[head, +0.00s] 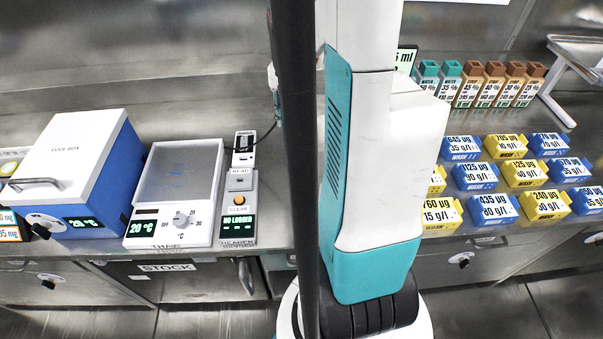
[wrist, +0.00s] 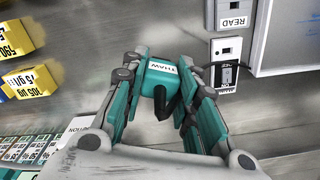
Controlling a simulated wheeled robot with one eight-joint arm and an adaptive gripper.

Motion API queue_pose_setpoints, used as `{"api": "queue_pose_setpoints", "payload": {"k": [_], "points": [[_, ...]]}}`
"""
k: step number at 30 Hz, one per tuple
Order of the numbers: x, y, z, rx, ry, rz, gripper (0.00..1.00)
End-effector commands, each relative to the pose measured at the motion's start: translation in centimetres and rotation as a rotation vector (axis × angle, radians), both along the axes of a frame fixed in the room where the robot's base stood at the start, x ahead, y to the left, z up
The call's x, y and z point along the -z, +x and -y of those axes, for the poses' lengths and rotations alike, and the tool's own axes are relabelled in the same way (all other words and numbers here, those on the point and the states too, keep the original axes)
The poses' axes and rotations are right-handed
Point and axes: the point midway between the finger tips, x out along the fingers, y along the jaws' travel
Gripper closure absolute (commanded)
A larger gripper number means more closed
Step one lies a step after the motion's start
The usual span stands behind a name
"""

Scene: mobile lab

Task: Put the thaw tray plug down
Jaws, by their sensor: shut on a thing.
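The thaw tray plug (wrist: 160,78) is a teal block with a white THAW label and a dark tip, seen in the wrist view. My gripper (wrist: 160,90) is shut on it, with a finger on each side, above the grey worktop. In the head view my column and arm hide most of the gripper and the plug.
The blue cool box (head: 80,175) stands left of the thaw tray. The reader (head: 238,210) stands right of it. Several blue and yellow blocks (head: 520,173) and a row of labelled bottles (head: 495,85) stand on the right. Bare worktop (wrist: 120,32) shows around the held plug.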

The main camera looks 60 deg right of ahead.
Motion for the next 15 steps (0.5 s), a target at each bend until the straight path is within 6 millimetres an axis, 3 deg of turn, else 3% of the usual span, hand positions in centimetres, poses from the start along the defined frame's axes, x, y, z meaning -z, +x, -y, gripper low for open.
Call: {"api": "queue_pose_setpoints", "payload": {"k": [5, 15], "points": [[2.4, 0.0, 0.0, 0.007, 0.002, -0.001, 1.00], [10.9, 0.0, 0.0, 0.006, 0.002, -0.001, 1.00]]}}
